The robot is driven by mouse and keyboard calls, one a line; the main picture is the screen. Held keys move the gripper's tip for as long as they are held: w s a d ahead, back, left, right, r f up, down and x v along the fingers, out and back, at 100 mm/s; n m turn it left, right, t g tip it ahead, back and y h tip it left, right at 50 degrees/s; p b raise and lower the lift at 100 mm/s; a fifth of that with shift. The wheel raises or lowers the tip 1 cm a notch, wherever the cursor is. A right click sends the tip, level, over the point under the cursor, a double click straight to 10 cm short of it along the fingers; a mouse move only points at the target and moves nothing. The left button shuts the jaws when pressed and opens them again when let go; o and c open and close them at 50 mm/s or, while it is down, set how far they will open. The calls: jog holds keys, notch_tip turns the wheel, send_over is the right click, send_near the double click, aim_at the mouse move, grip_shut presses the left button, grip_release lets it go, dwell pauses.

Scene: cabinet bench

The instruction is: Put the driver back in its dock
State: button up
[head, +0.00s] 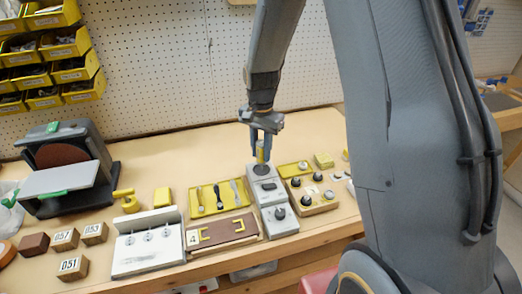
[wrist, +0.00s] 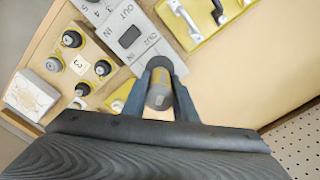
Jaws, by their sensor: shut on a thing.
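My gripper (head: 261,143) points down at the back of the bench. Its fingers are shut on the driver (head: 260,155), whose yellow part shows between and below them. In the wrist view my gripper (wrist: 160,75) holds the driver (wrist: 160,92), seen end-on with a grey round end. The driver looks upright. Just below it is the back end of a grey unit (head: 268,186) with a dark round spot; it may be the dock. The grey unit, marked OUT and IN, also shows in the wrist view (wrist: 118,20). I cannot tell whether the driver touches it.
A yellow tray of tools (head: 223,212) lies left of the grey unit. A knob board (head: 316,206) stands close on its right. A white block with pegs (head: 148,258), numbered wooden blocks (head: 66,238) and a sander (head: 65,160) are farther left. Pegboard stands behind.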

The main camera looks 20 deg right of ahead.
aim_at(261, 160)
jog(key=shift+f+b, duration=0.65)
jog(key=shift+f, duration=1.55)
dwell(2.5)
jog(key=o, duration=1.3)
jog(key=shift+r+p, duration=2.5)
jog(key=shift+r, duration=1)
